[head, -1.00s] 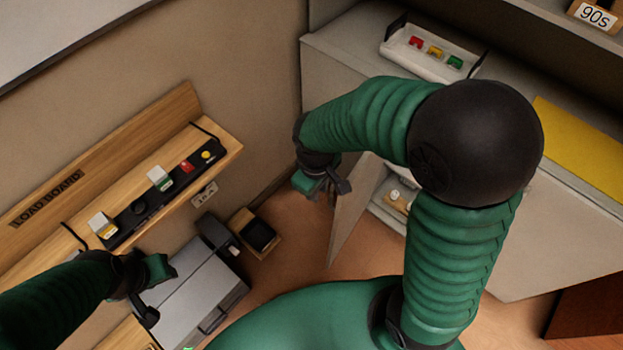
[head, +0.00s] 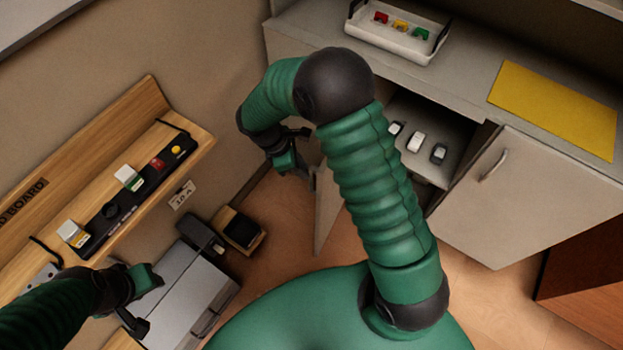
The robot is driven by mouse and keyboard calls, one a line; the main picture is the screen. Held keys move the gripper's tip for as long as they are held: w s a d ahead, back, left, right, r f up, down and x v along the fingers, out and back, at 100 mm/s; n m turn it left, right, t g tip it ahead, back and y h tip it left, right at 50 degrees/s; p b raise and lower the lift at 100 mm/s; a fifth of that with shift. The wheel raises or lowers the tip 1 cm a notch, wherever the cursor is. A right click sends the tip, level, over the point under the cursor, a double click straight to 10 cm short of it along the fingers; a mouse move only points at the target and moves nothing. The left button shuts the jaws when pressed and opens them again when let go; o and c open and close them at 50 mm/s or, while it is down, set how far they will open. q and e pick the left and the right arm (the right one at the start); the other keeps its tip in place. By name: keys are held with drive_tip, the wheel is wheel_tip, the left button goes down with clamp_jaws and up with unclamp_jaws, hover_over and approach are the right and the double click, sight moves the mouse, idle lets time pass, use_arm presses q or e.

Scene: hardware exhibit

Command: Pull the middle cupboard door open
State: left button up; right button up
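The middle cupboard door (head: 327,208) stands swung out from the grey cupboard, partly hidden behind my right arm. The open compartment (head: 440,125) shows a shelf with several small light and dark items on it. My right gripper (head: 300,160) is at the upper outer side of the door, by its free edge. My wrist and the viewing angle hide whether its fingers hold the handle. My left gripper (head: 143,300) is open and empty, above the grey case at the lower left.
A closed door (head: 530,195) with a bar handle is to the right. A white tray (head: 398,32) and yellow sheet (head: 555,108) lie on the cupboard top. A wooden board shelf (head: 150,150), grey case (head: 190,290) and small box (head: 240,232) are on the left.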

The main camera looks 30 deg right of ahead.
sight(311, 179)
drive_tip(key=x, duration=0.7)
drive_tip(key=shift+d+f+b, duration=0.1)
drive_tip(key=shift+f+b, duration=0.15)
drive_tip(key=shift+b, duration=0.15)
clamp_jaws()
idle(0.8)
